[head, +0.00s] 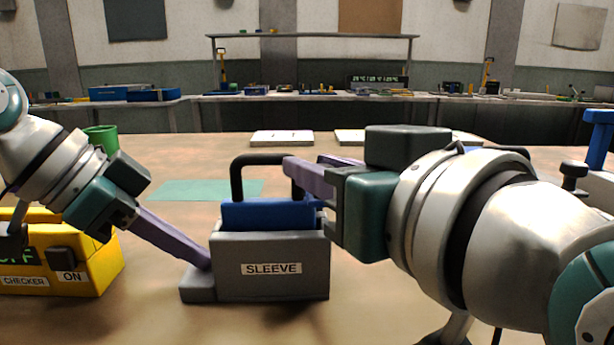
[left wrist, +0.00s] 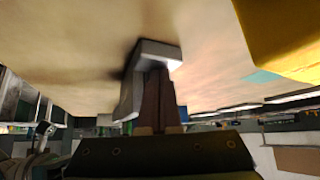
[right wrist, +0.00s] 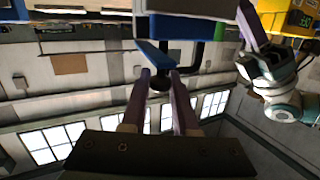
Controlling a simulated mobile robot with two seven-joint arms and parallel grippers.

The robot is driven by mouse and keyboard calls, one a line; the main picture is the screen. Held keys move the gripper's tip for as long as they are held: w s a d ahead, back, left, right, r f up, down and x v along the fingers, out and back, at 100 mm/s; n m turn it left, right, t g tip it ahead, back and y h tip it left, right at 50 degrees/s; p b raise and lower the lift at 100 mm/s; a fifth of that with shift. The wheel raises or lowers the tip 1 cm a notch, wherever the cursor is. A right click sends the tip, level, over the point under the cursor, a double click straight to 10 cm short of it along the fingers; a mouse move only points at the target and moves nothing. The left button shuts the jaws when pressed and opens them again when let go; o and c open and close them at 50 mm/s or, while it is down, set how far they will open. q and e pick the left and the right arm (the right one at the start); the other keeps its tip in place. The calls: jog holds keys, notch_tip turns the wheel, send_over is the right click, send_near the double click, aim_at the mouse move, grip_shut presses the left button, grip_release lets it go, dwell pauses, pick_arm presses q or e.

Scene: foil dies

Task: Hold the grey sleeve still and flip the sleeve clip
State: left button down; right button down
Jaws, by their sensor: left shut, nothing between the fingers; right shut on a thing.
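The grey sleeve (head: 272,285), labelled SLEEVE, stands upright on the table with a low foot at its left. A blue block (head: 265,213) sits in its top, with a black arched handle (head: 240,175) above. My left gripper (head: 205,262) is shut and empty, its tips at the sleeve's foot; the left wrist view shows grey foot (left wrist: 158,50) around the tips. My right gripper (head: 300,172) is shut on the black handle, whose dark end (right wrist: 160,83) shows between its fingers. A blue bar (right wrist: 152,55) close by may be the sleeve clip; I cannot tell its position clearly.
A yellow checker box (head: 95,255) with an ON button stands at the left, a green cup (head: 102,136) behind it. A teal mat (head: 200,190) and white plates (head: 282,138) lie farther back. Table in front of the sleeve is clear.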

jog(key=shift+w+r+m+g+h, duration=0.3)
jog(key=shift+r+g, duration=0.15)
jog(key=shift+g, duration=0.15)
jog(key=c, duration=0.7)
grip_release()
jog(key=shift+s, duration=0.1)
jog(key=v, duration=0.7)
jog(key=shift+s+d+r, duration=0.1)
